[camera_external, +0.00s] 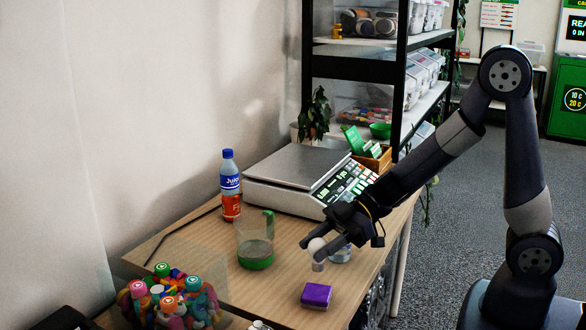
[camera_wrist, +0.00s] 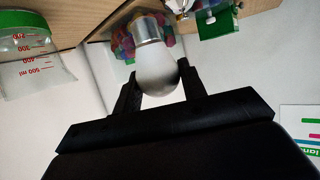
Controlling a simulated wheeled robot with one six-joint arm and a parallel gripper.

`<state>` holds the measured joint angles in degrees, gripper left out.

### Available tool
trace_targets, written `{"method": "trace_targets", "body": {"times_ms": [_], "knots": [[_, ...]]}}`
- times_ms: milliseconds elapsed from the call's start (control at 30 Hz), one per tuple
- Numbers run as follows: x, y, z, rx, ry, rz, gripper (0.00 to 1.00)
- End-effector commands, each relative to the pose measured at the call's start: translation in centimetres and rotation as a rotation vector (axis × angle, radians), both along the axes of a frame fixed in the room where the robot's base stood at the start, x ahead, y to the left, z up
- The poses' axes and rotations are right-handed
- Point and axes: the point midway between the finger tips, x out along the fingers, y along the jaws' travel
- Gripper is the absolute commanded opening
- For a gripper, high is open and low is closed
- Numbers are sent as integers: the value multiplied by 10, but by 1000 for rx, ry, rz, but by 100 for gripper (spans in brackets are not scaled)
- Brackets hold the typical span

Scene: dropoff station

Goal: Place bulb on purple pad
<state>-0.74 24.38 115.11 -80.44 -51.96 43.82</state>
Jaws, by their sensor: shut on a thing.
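The bulb (camera_external: 317,247) has a round white globe and a metal base that points down. My gripper (camera_external: 322,241) is shut on its globe and holds it above the wooden table. In the wrist view the bulb (camera_wrist: 156,66) sits between the two black fingers, with its silver base toward the top of the picture. The purple pad (camera_external: 316,294) is a small block on the table, below the bulb in the external view. A gap shows between the bulb's base and the pad. I cannot make out the pad in the wrist view.
A beaker with green bottom (camera_external: 255,243) and a juice bottle (camera_external: 230,186) stand left of my gripper. A scale (camera_external: 297,176) is behind. A clear bin of colourful caps (camera_external: 170,297) is at front left. A small pale object (camera_external: 341,251) stands near the bulb.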

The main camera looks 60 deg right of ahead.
Motion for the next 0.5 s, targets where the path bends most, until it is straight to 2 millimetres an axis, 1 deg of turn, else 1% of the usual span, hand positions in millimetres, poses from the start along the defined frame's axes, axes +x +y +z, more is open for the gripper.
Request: {"method": "trace_targets", "body": {"times_ms": [33,233,400,500], "knots": [[0,0,-11,2,3,-2,25],[1,0,-25,1,0,-3,25],[0,-1,-50,1,3,-3,25],[0,-1,-57,0,0,-2,25]]}}
